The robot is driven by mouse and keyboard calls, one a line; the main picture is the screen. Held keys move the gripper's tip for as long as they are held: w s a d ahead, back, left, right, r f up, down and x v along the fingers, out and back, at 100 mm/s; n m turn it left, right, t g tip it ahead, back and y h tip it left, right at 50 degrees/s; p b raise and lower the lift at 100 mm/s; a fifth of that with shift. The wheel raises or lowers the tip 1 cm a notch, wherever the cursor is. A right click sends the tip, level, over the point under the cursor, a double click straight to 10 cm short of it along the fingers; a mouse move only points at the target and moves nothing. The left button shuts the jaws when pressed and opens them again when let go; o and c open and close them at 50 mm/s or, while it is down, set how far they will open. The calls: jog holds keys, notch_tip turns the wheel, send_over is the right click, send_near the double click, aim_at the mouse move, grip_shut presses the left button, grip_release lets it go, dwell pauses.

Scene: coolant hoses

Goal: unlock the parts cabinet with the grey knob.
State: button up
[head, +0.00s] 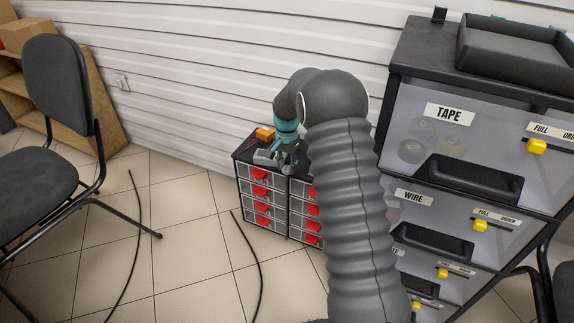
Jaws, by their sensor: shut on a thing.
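The parts cabinet (243,187) is a low dark-framed unit on the floor against the white wall, with clear drawers and red handles. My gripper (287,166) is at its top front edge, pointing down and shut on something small. That is probably the grey knob, but my fingers and arm hide it and I cannot tell how it is turned. A light grey piece (264,157) lies on the cabinet top just left of my fingers. My arm covers the right part of the cabinet.
An orange block (265,134) sits on the cabinet top behind my gripper. A tall drawer cabinet (478,185) labelled TAPE and WIRE stands close on the right. A black chair (62,90) is at left. Dark hoses (136,235) lie on the otherwise clear tiled floor.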

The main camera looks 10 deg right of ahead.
jog(key=o, duration=1.2)
jog(key=shift+c, duration=0.2)
jog(key=shift+r, duration=0.1)
notch_tip(320, 180, up, 12)
